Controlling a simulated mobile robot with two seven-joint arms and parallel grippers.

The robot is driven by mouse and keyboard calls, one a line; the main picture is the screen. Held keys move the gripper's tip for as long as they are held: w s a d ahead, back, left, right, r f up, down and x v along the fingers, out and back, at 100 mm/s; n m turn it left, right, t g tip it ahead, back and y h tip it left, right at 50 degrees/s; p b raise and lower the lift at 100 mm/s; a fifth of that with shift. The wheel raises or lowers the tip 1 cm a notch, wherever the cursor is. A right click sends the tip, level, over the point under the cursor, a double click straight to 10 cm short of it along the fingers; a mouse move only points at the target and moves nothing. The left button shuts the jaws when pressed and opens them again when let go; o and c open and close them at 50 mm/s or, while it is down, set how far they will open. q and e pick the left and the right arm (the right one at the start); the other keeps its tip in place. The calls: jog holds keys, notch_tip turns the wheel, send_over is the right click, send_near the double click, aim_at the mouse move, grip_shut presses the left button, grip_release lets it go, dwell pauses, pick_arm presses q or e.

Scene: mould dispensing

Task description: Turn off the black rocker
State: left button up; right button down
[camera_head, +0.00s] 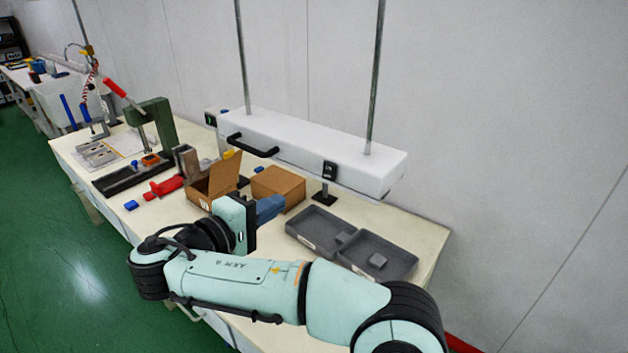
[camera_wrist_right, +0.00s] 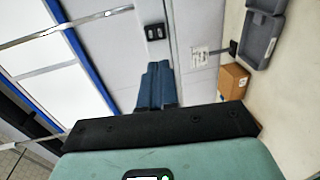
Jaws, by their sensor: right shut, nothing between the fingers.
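The black rocker (camera_head: 330,170) is a small dark switch plate on the front face of the white overhead housing (camera_head: 290,145), near its right end. In the right wrist view a black rocker plate (camera_wrist_right: 155,32) shows just beyond the fingertips, on a pale surface. My right gripper (camera_head: 271,207) has blue fingers that are shut with nothing between them. They also show in the right wrist view (camera_wrist_right: 157,78), apart from the rocker. In the head view the gripper is left of and lower than the rocker, in front of the cardboard box. My left gripper is not in view.
A closed cardboard box (camera_head: 278,187) and an open one (camera_head: 213,183) stand under the housing. Two grey trays (camera_head: 378,258) lie to the right. A black handle (camera_head: 252,146) juts from the housing. A green press (camera_head: 157,122) and red tool (camera_head: 166,187) are left.

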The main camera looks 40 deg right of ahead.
aim_at(328, 178)
jog(key=shift+d, duration=0.1)
jog(key=p+x, duration=0.1)
jog(key=x, duration=1.2)
jog(key=shift+w+d+f, duration=0.1)
jog(key=shift+w+d, duration=0.1)
jog(key=shift+d, duration=0.15)
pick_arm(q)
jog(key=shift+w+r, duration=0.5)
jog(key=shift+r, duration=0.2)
pick_arm(e)
jog(key=shift+d+f+h+b, duration=0.25)
jog(key=shift+f+h+b, duration=0.4)
jog(key=shift+b, duration=0.3)
jog(key=shift+s+r, duration=0.1)
jog(key=shift+r, duration=0.15)
jog(key=shift+d, duration=0.15)
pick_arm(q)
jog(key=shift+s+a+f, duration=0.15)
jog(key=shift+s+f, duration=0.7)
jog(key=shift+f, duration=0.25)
